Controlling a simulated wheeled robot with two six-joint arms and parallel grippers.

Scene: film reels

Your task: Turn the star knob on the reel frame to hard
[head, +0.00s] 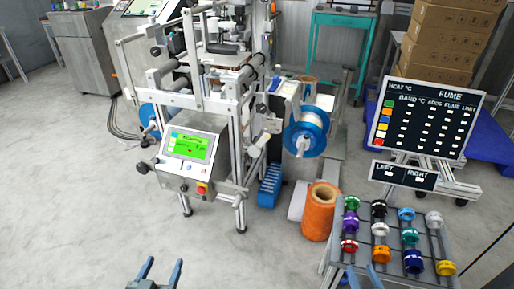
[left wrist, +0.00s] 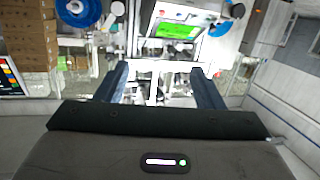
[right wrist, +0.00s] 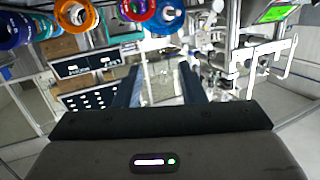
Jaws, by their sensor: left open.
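The reel frame (head: 240,130) is a grey metal machine at centre-left in the head view, with blue-flanged reels (head: 306,135) and a green-screened control box (head: 190,150). Small dark knobs sit on it: one at the control box's left side (head: 143,168), another at the upper left (head: 155,51). I cannot tell which is the star knob, and no setting is readable. My left gripper (head: 160,268) is open and empty at the bottom, in front of and apart from the frame. My right gripper (right wrist: 160,85) is open and empty; in the head view it is low beside the spool rack.
A rack of coloured spools (head: 380,231) stands at lower right, below a LEFT/RIGHT sign (head: 404,175) and a black FUME board (head: 427,118). An orange roll (head: 320,212) and a blue bin (head: 269,186) stand on the floor. The floor at left is clear.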

